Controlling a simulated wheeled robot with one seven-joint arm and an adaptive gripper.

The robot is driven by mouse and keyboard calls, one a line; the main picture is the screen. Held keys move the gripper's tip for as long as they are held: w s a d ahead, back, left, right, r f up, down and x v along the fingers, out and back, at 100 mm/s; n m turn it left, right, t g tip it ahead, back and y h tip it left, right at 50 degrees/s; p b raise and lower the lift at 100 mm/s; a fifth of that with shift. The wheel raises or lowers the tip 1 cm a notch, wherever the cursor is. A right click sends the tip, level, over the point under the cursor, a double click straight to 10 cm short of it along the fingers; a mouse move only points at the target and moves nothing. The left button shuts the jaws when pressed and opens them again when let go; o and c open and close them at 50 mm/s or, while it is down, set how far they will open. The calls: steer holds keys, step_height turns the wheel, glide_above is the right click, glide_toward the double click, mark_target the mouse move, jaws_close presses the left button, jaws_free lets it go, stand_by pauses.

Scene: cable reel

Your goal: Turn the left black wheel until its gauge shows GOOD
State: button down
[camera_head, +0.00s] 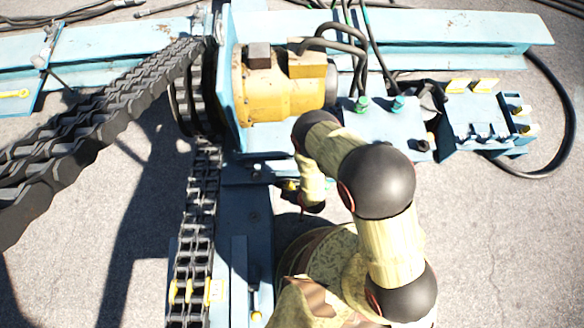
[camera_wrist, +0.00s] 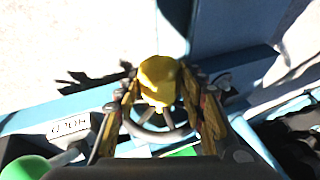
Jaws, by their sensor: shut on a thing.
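A dark spoked wheel (camera_wrist: 150,132) shows in the wrist view, between the two fingers of my gripper (camera_wrist: 160,95). The fingers are closed on the wheel, one at each side of its rim. A rounded yellow part (camera_wrist: 158,80) sits between the fingertips, above the wheel in the picture. A small white label (camera_wrist: 70,127) with dark letters lies left of the wheel; its wording is too blurred to read surely. In the head view my gripper (camera_head: 290,187) is low beside the blue frame, and the wheel is hidden by my arm.
A yellow motor (camera_head: 285,88) stands on the blue frame (camera_head: 245,205). Black chains (camera_head: 110,105) run down its left. A blue panel (camera_head: 385,130) with green knobs is at the right. In the wrist view a green knob (camera_wrist: 25,168) is at lower left.

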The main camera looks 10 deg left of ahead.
steer(key=shift+w+d+f+m+y+b, duration=0.1)
steer(key=shift+d+f+m+y+b, duration=0.2)
steer(key=shift+y+b, duration=0.6)
steer(key=shift+g+y+b, duration=0.3)
steer(key=shift+y+b, duration=0.45)
steer(key=shift+y, duration=0.35)
steer(key=shift+r, duration=0.1)
steer(key=c, duration=1.1)
jaws_free()
steer(key=shift+v, duration=6)
